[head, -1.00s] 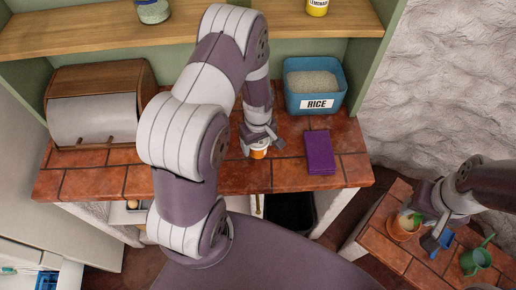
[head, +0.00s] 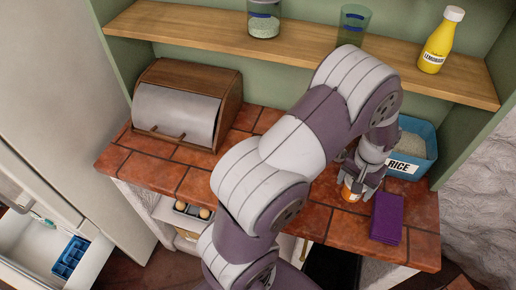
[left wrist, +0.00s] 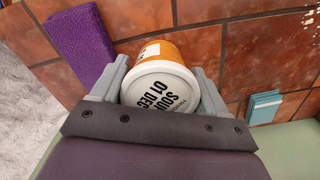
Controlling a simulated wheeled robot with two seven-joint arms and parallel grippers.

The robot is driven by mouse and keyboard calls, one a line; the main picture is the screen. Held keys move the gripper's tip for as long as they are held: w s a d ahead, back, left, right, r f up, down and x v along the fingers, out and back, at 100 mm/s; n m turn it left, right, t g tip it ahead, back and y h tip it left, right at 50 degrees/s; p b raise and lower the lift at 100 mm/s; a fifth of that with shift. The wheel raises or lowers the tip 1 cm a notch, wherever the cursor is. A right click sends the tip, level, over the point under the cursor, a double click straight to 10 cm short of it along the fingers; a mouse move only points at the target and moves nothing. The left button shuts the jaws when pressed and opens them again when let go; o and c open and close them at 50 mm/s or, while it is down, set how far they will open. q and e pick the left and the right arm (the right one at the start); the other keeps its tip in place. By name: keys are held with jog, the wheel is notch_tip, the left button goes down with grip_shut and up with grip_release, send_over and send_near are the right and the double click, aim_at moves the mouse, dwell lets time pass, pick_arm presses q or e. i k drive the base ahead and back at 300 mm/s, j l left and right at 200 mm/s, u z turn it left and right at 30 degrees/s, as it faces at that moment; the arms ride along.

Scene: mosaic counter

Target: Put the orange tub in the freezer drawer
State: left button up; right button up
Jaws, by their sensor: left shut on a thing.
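The orange tub (head: 351,190) with a white lid is at the counter beside the purple cloth, partly hidden by my gripper in the head view. My left gripper (head: 358,180) is shut on it from above. In the left wrist view, the orange tub (left wrist: 192,49) sits between the two fingers (left wrist: 160,88), with dark lettering on its lid. I cannot tell whether it touches the counter. An open white drawer (head: 28,246) of the tall white unit is at the lower left, probably the freezer drawer. My right gripper is out of view.
A blue tray (head: 68,258) lies in the open drawer. The purple cloth (head: 387,218) and blue rice bin (head: 418,150) are close to the gripper. A wooden bread box (head: 190,97) stands at left on the counter. A shelf (head: 300,38) with a lemonade bottle (head: 440,42) runs above.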

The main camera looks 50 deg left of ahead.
aim_at(48, 253)
jog(key=k+j, duration=0.2)
jog(key=k, duration=0.3)
jog(key=k+j, duration=0.15)
jog(key=k, duration=0.35)
jog(key=k+j, duration=0.2)
jog(key=k, duration=0.3)
jog(key=k+j, duration=0.15)
jog(key=k, duration=0.35)
jog(key=k+j, duration=0.15)
jog(key=j, duration=0.25)
jog(key=k+j, duration=0.15)
jog(key=j, duration=0.2)
jog(key=k+j, duration=0.15)
jog(key=j, duration=0.25)
jog(key=k+j, duration=0.15)
jog(key=j, duration=0.25)
jog(key=k+j, duration=0.15)
jog(key=j, duration=0.2)
jog(key=k+j+u, duration=0.1)
jog(key=j, duration=0.3)
jog(key=k+j, duration=0.2)
jog(key=j, duration=0.2)
